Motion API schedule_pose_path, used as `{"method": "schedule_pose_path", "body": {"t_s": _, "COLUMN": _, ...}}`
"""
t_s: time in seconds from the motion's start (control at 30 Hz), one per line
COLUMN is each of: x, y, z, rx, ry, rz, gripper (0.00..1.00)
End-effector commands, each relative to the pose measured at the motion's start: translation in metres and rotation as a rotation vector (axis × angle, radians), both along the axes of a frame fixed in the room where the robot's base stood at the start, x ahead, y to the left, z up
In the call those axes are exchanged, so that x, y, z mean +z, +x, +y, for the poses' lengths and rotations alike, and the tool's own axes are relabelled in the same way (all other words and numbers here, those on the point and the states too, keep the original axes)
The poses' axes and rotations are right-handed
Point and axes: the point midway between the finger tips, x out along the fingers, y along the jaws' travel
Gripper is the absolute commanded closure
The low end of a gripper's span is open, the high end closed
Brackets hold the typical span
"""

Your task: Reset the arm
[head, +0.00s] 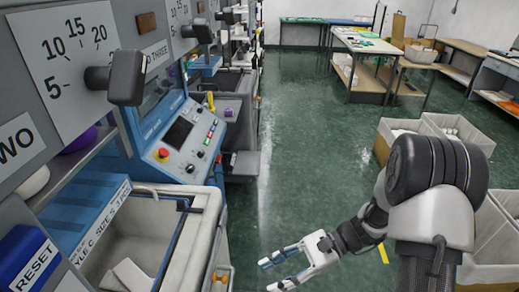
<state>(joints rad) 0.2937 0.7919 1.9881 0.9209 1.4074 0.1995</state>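My arm (436,185) reaches in from the lower right of the head view and bends down to the left. My gripper (270,276) is low over the green floor, right of the machine. Its two fingers point left and stand apart, with nothing seen between them. A blue block with a white RESET label (34,265) is at the lower left corner, partly cut off by the frame. My gripper is well to the right of it and touches nothing that I can see.
A knitting machine with a control panel (183,134), a dial (113,77) and an open bin (128,235) lines the left. Grey crates (444,124) stand right, near my arm. A work table (364,45) stands farther back. The green aisle floor (310,130) is clear.

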Motion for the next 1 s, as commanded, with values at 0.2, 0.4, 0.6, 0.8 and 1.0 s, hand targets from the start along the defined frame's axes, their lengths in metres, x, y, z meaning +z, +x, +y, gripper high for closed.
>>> {"method": "schedule_pose_path", "body": {"t_s": 0.2, "x": 0.058, "y": -0.036, "z": -0.008, "rx": 0.227, "ry": -0.212, "rz": -0.273, "gripper": 0.59}}
{"method": "schedule_pose_path", "body": {"t_s": 0.4, "x": 0.096, "y": -0.069, "z": -0.024, "rx": 0.418, "ry": -0.408, "rz": -0.524, "gripper": 0.59}}
{"method": "schedule_pose_path", "body": {"t_s": 0.6, "x": 0.127, "y": -0.098, "z": -0.047, "rx": 0.591, "ry": -0.610, "rz": -0.782, "gripper": 0.59}}
{"method": "schedule_pose_path", "body": {"t_s": 0.8, "x": 0.153, "y": -0.121, "z": -0.072, "rx": 0.743, "ry": -0.818, "rz": -1.039, "gripper": 0.59}}
{"method": "schedule_pose_path", "body": {"t_s": 1.0, "x": 0.172, "y": -0.133, "z": -0.091, "rx": 0.847, "ry": -0.985, "rz": -1.233, "gripper": 0.59}}
